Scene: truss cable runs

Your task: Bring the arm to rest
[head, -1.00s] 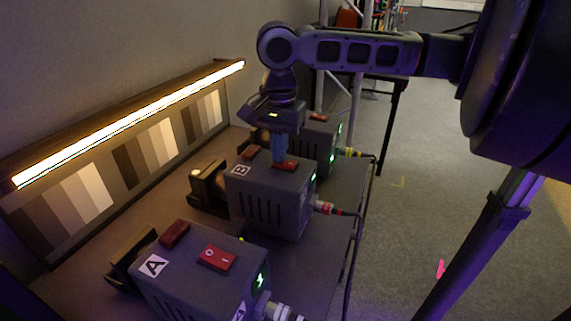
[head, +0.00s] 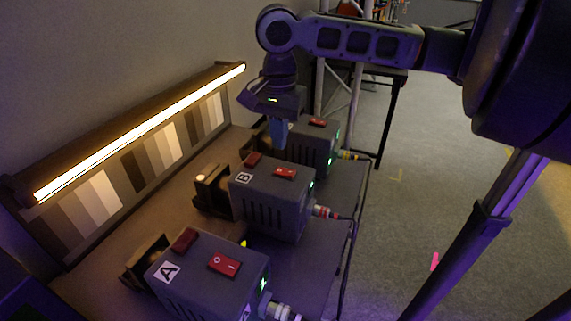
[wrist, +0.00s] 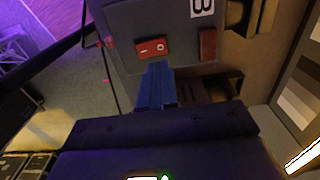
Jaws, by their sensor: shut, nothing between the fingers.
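My gripper (head: 278,134) is shut and empty, pointing down above the far part of box B (head: 273,203) in the head view. Its blue fingers show in the wrist view (wrist: 157,88), with their tips overlapping the picture of box B near the red rocker switch (wrist: 152,47). In the head view that switch (head: 286,173) shows clear of the fingers. Whether the fingertips touch anything is hard to tell, but they look raised above the box.
Box A (head: 215,280) stands nearer, and a third box (head: 313,146) stands behind B, close to my gripper. Cables (head: 338,216) run from their right sides. A lit bar lamp (head: 150,127) lines the wall at left. Open floor (head: 425,200) lies to the right.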

